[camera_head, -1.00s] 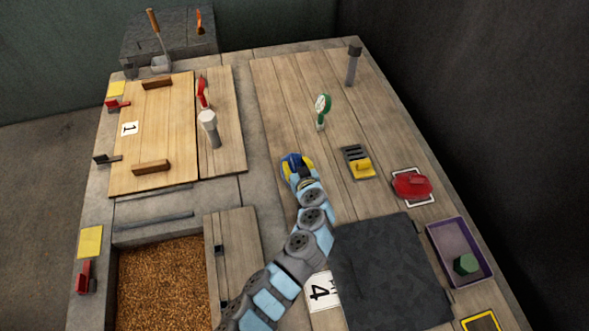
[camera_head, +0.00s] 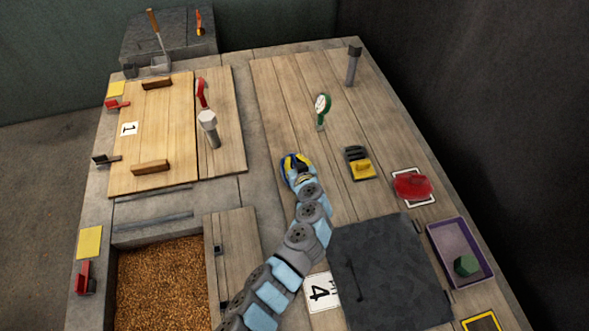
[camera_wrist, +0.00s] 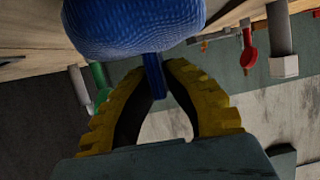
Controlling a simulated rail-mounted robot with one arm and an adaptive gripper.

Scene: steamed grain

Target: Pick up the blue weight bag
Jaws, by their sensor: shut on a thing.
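The blue weight bag (camera_wrist: 135,25) fills the top middle of the wrist view, a rounded body with a woven-looking surface and a narrow blue stem (camera_wrist: 154,76). My gripper (camera_wrist: 160,72) has its two yellow ribbed fingers closed on that stem. In the head view my gripper (camera_head: 298,163) is over the right-hand wooden boards, near their left edge, with a bit of the blue bag (camera_head: 287,172) showing beside it. My gripper and arm hide most of the bag there. I cannot tell whether the bag touches the boards.
A green-handled round tool (camera_head: 322,104) stands behind the gripper. A dark slab (camera_head: 390,270) and a purple tray (camera_head: 484,234) are nearer. An upright hexagonal-headed post (camera_head: 209,128) stands left.

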